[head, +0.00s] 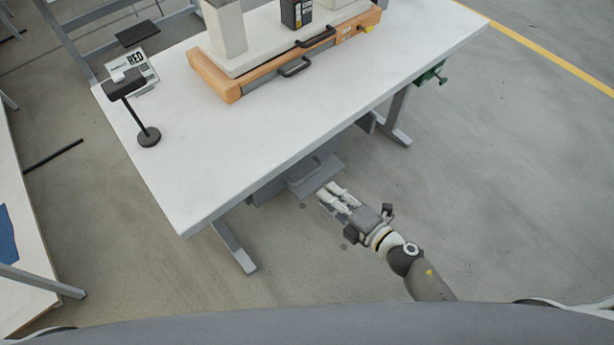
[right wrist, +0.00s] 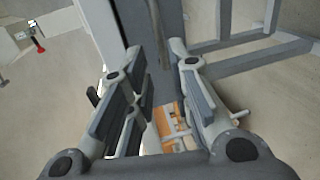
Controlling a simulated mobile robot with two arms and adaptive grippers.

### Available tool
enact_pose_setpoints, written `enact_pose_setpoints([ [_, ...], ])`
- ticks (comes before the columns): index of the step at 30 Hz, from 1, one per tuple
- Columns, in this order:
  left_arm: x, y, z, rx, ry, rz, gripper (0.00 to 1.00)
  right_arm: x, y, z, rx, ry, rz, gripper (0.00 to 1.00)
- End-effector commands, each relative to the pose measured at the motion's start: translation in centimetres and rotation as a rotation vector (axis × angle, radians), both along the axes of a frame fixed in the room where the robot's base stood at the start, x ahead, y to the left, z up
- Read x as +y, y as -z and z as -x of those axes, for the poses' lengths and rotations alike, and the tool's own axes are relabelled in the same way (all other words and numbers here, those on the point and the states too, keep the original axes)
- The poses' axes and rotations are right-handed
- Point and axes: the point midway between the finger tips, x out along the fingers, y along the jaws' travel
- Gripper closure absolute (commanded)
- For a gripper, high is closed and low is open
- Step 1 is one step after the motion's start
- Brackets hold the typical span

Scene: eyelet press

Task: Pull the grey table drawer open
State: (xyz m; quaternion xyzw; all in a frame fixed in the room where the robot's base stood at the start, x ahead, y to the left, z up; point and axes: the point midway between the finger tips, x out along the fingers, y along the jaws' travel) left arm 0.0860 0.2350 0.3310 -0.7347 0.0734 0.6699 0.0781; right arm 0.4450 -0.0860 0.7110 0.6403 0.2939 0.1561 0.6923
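The grey table drawer (head: 314,178) hangs under the front edge of the white table. Most of its body is hidden beneath the tabletop. My right gripper (head: 328,191) is just in front of the drawer, below the tabletop's height, its two fingers apart. In the right wrist view the open fingers (right wrist: 156,50) point at a grey panel, with a thin dark bar (right wrist: 158,35), perhaps the drawer handle, between them. I cannot tell whether either finger touches it. My left gripper is not in view.
The white table (head: 240,150) bears an orange-framed press base (head: 215,80), a stand with a dark round foot (head: 149,137) and a sign (head: 143,70). Table legs (head: 235,247) stand near the drawer. The floor in front is clear.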

Motion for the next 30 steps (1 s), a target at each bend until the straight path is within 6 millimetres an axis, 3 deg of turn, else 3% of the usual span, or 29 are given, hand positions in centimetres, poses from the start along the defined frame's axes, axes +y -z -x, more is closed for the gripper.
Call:
enact_pose_setpoints([
  [9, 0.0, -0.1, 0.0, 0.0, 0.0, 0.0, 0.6, 3.5, 1.1, -4.7, 0.001, 0.003, -0.005, 0.81],
  [15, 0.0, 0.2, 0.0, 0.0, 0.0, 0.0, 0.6, 5.1, 1.8, -6.8, 0.003, 0.003, -0.004, 0.81],
  [28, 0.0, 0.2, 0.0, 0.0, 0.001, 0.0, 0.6, 5.8, 2.0, -7.6, 0.003, 0.003, -0.003, 0.81],
  [30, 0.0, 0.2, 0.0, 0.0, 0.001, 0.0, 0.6, 5.8, 2.0, -7.6, 0.003, 0.003, -0.003, 0.87],
])
